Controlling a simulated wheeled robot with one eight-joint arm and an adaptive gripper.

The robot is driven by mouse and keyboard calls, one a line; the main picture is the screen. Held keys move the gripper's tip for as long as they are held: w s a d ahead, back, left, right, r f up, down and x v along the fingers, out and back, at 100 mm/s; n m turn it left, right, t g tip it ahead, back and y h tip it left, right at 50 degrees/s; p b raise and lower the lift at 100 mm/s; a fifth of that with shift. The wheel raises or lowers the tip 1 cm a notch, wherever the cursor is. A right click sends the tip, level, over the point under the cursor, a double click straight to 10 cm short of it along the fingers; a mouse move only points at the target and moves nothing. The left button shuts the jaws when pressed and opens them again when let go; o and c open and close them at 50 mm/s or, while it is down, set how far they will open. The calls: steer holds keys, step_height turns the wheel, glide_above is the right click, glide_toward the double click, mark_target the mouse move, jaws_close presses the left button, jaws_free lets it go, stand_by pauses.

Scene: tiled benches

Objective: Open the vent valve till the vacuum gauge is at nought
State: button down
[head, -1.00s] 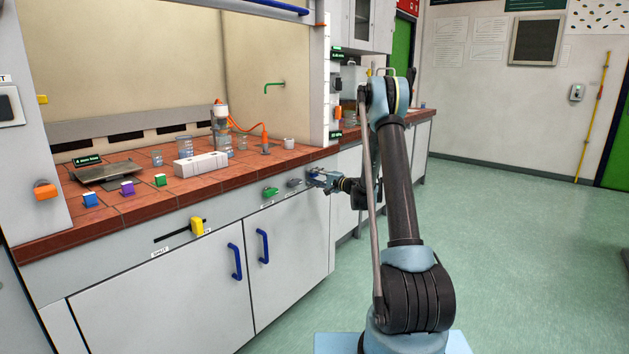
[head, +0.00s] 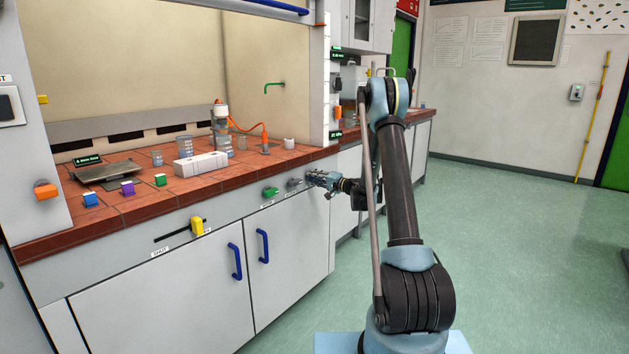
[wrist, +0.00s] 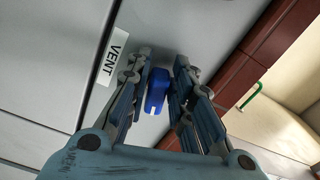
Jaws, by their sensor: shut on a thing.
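The vent valve's blue knob (wrist: 156,92), with a white mark on it, sits between my gripper's fingers in the wrist view, beside a label reading VENT (wrist: 111,57). My gripper (wrist: 160,95) is shut on this knob. In the head view my gripper (head: 314,178) is at the right end of the bench's front panel and hides the knob. I cannot make out a vacuum gauge or its reading in either view.
A green knob (head: 270,191) and a grey knob (head: 294,182) are left of my gripper on the same panel. A vessel (head: 221,125) with an orange hose stands on the red-tiled bench (head: 140,207).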

steer(key=n, duration=0.3)
steer(key=f+n, duration=0.1)
steer(key=n, duration=0.7)
steer(key=shift+w+d+f, duration=0.15)
steer(key=shift+w+d, duration=0.15)
steer(key=shift+w, duration=0.1)
steer(key=shift+w+d+n, duration=0.1)
steer(key=shift+n, duration=0.75)
steer(key=shift+w+d+n, duration=0.1)
steer(key=shift+n, duration=0.75)
steer(key=c, duration=1.5)
jaws_free()
